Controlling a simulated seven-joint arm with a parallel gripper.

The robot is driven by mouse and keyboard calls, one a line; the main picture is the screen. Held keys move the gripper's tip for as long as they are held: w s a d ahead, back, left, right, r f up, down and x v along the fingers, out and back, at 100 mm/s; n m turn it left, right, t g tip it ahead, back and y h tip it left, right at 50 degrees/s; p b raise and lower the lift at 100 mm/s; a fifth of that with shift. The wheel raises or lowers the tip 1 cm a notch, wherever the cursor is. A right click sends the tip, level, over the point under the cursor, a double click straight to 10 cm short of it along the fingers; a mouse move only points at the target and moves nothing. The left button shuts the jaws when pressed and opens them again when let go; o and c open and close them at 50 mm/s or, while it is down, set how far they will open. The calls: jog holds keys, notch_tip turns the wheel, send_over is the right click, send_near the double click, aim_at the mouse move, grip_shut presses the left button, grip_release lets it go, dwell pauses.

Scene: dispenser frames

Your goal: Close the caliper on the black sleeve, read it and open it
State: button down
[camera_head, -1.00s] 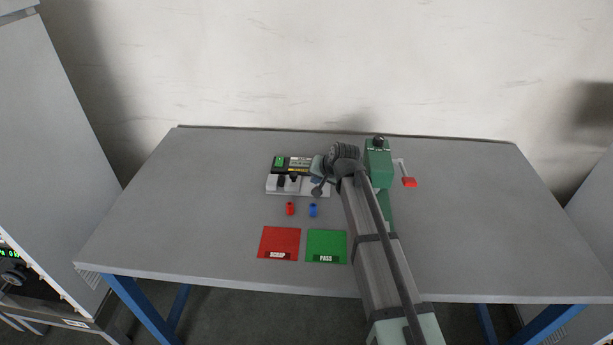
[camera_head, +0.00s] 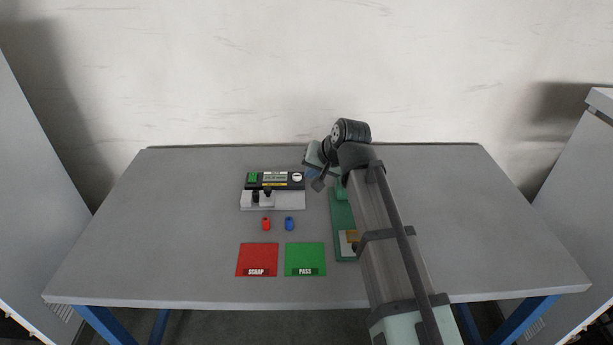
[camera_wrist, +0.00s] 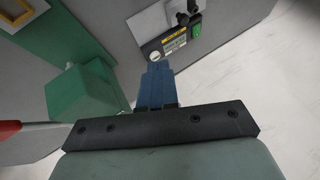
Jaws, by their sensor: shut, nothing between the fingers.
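The caliper (camera_head: 287,200) lies at the back left of the table, with a pale bed and a dark panel carrying a display and a green patch. It also shows at the top of the wrist view (camera_wrist: 178,41). Two small dark pieces (camera_head: 261,194) stand on its bed. I cannot tell which is the black sleeve, or whether the jaws touch it. My gripper (camera_head: 315,177) is just right of the caliper, apart from it in the head view. Its blue fingers are shut and empty in the wrist view (camera_wrist: 157,72).
A green stand (camera_wrist: 85,100) with a red-ended lever (camera_wrist: 10,128) is close beside my gripper; its base (camera_head: 343,215) is partly behind my arm. Red (camera_head: 266,224) and blue (camera_head: 289,223) sleeves, a red SCRAP mat (camera_head: 257,256) and a green PASS mat (camera_head: 305,256) lie in front.

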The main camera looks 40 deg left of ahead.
jog(key=c, duration=1.8)
grip_release()
jog(key=shift+s+d+r, duration=0.1)
jog(key=shift+d+r, duration=0.25)
jog(key=shift+r, duration=0.15)
jog(key=shift+o, duration=0.9)
jog(key=shift+s+a, duration=0.15)
jog(key=shift+s, duration=0.2)
jog(key=o, duration=0.6)
jog(key=s+a+f+n+g, duration=0.1)
jog(key=s+a, duration=0.6)
jog(key=s, duration=0.2)
jog(key=shift+n, duration=0.4)
jog(key=shift+o, duration=0.8)
jog(key=s+a, duration=0.2)
jog(key=a, duration=0.2)
jog(key=s+a+f+n+h, duration=0.1)
jog(key=s+a, duration=0.1)
jog(key=a, duration=0.3)
jog(key=shift+s+a+f, duration=0.15)
jog(key=shift+s+f, duration=0.15)
jog(key=shift+s, duration=0.1)
jog(key=m+t+h, duration=0.4)
jog(key=m+h, duration=0.2)
jog(key=m, duration=0.4)
send_near(267, 189)
jog(key=x, duration=0.9)
jog(key=shift+r, duration=0.1)
jog(key=shift+c, duration=0.5)
